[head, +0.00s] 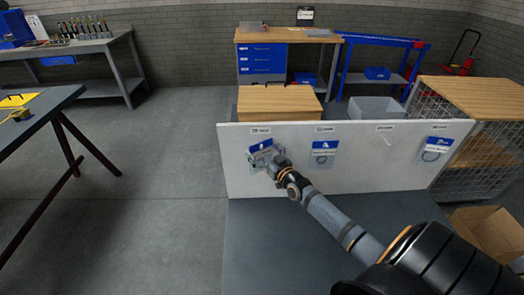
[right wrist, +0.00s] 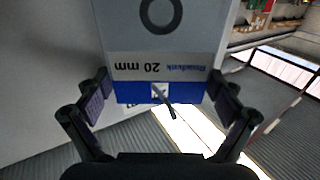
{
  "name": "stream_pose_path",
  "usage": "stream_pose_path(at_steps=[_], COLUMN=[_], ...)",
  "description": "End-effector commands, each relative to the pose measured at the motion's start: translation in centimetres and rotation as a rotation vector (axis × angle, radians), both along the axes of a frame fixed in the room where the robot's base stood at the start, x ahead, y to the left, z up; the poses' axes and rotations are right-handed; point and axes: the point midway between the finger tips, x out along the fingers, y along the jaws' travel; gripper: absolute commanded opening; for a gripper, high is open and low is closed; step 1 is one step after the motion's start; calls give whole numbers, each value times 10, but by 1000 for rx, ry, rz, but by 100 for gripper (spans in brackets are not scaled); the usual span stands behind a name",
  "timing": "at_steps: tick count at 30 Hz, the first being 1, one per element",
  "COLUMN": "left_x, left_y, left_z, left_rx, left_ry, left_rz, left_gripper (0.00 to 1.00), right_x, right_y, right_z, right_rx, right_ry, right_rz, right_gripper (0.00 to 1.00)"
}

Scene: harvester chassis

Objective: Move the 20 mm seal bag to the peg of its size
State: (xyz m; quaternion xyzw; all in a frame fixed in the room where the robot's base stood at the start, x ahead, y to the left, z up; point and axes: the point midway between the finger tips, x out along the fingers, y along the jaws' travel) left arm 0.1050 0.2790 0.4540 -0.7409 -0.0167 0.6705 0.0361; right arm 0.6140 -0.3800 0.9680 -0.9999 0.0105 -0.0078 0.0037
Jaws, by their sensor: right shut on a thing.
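The 20 mm seal bag (right wrist: 160,65) fills the middle of the right wrist view, upside down there, with a dark ring, a printed 20 mm and a blue header. A bare peg (head: 386,140) is under the third label. My left gripper is out of view.
Other bags hang under the second label (head: 323,152) and the far-right label (head: 436,149). A wooden box (head: 280,101) and grey bin (head: 375,107) stand behind the board. A cardboard box (head: 490,232) is at right, a dark table (head: 40,115) at left.

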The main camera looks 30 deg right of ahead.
Motion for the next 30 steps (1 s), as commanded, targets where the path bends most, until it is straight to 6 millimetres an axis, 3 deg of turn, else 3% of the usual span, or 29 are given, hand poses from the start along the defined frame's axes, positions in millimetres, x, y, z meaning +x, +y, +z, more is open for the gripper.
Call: stream_pose_path(at_steps=[8,9,10,22,30], left_x=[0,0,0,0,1], left_y=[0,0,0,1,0], left_z=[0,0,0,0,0], left_rx=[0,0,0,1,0], left_ry=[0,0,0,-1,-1], left_rz=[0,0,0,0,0], left_gripper=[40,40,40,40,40], right_x=[0,0,0,-2,-34], right_y=[0,0,0,0,1], right_z=[1,1,1,1,-1], right_rx=[-1,-1,-1,-1,-2], right_ry=[-2,-2,-3,-2,3], right_rz=[0,0,0,1,3], right_gripper=[67,99,100,100,100])
